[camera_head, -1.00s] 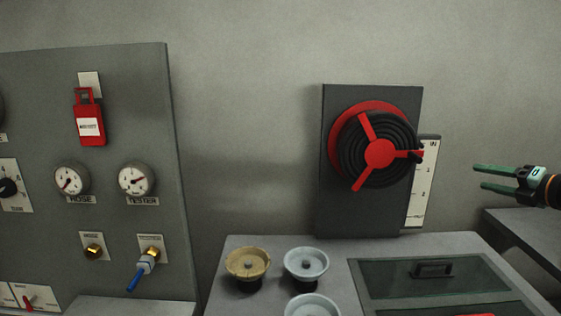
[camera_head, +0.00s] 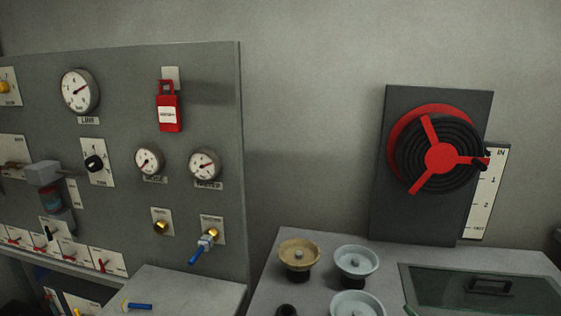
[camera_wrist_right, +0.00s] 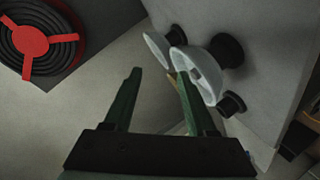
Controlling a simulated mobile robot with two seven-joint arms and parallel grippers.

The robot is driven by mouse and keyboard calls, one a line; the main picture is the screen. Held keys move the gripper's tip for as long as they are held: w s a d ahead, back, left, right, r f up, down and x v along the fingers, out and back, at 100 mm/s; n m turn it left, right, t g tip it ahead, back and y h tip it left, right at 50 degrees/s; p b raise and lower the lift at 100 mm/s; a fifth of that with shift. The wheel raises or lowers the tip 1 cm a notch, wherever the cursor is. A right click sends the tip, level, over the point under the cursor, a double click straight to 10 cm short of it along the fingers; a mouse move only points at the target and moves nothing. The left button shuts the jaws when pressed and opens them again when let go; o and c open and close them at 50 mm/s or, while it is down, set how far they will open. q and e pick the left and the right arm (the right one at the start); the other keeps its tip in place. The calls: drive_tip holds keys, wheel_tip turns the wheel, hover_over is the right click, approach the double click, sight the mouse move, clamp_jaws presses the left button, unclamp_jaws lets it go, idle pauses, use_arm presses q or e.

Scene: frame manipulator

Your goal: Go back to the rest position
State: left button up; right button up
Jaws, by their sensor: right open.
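My right gripper (camera_wrist_right: 159,73) is open in the right wrist view, with its two green fingers spread and nothing between them. The right fingertip overlaps the pale bowls (camera_wrist_right: 204,75) in that view; I cannot tell how far apart they are in depth. In the head view only a small green tip, probably of this gripper, shows at the bottom edge, near the bowls (camera_head: 356,262). My left gripper is in neither view.
A grey worktop (camera_head: 262,300) carries a tan bowl (camera_head: 299,252), pale bowls and a glass-covered panel (camera_head: 470,285). A red-and-black hose reel (camera_head: 438,157) is on a dark board. A gauge panel (camera_head: 120,130) stands at left, with a blue-handled connector (camera_head: 203,245).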

drive_tip(key=s+a+f+m+g, duration=0.2)
drive_tip(key=s+f+m+g, duration=0.15)
drive_tip(key=s, duration=0.55)
drive_tip(key=s+a+f+m+g+y, duration=0.1)
drive_tip(key=s+a+f+m+g, duration=0.2)
drive_tip(key=s, duration=0.7)
drive_tip(key=s+a+f+m+g, duration=0.15)
drive_tip(key=s+f+g, duration=0.25)
drive_tip(key=s, duration=0.5)
drive_tip(key=w+a+f+t+y, duration=0.1)
drive_tip(key=w+f+t, duration=0.1)
drive_tip(key=f, duration=0.3)
drive_tip(key=w+a+f+t+y, duration=0.1)
drive_tip(key=w+a+f+t, duration=0.1)
drive_tip(key=f, duration=0.3)
drive_tip(key=shift+w+a+f+t, duration=0.2)
drive_tip(key=shift+a+f+t, duration=0.15)
drive_tip(key=shift+t, duration=0.3)
